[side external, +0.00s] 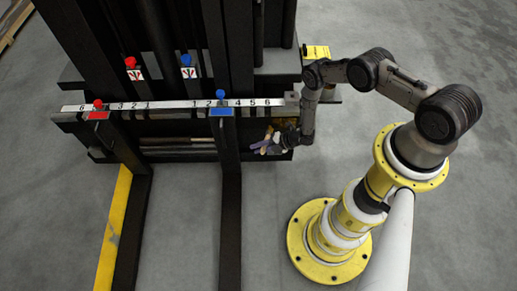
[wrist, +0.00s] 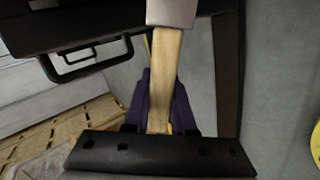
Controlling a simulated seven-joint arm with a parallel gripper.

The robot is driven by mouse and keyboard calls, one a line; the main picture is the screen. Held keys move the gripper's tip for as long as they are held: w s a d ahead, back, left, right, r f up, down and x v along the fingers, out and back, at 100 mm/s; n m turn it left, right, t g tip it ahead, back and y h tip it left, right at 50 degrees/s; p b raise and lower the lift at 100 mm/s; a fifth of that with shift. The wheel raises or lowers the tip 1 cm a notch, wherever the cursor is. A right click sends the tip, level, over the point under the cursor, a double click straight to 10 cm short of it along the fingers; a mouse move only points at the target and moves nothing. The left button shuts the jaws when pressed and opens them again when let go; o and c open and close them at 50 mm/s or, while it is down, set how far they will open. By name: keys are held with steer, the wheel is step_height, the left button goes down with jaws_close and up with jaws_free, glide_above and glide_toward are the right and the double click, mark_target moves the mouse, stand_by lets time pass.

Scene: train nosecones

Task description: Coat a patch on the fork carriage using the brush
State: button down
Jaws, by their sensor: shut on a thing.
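My gripper (side external: 264,145), with purple fingers, is at the right end of the fork carriage (side external: 180,156), in front of its lower part. In the wrist view my gripper (wrist: 161,85) is shut around the wooden handle of the brush (wrist: 166,55). A grey metal band on the brush reaches the top edge of that view, and the bristles are out of sight. The carriage is black, with a white numbered strip (side external: 175,104) along its upper bar. I cannot tell whether the brush touches it.
Two black forks (side external: 231,220) reach forward from the carriage. Red-knobbed (side external: 98,106) and blue-knobbed (side external: 221,97) pins stand on the bar. The black mast rises behind. Grey floor is open around.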

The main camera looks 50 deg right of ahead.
steer(key=shift+w+d, duration=0.25)
steer(key=shift+s+d, duration=3.7)
steer(key=shift+d, duration=0.15)
steer(key=shift+w+a+r, duration=0.5)
steer(key=shift+w+a, duration=0.3)
steer(key=shift+a, duration=0.1)
steer(key=shift+w+a+r, duration=0.5)
steer(key=shift+w+a, duration=0.25)
steer(key=shift+a, duration=0.15)
steer(key=shift+w+a+r, duration=0.5)
steer(key=shift+w+a, duration=0.3)
steer(key=shift+a, duration=0.1)
steer(key=s+d, duration=0.5)
steer(key=shift+d, duration=0.1)
steer(key=s+a, duration=0.4)
steer(key=shift+a, duration=0.15)
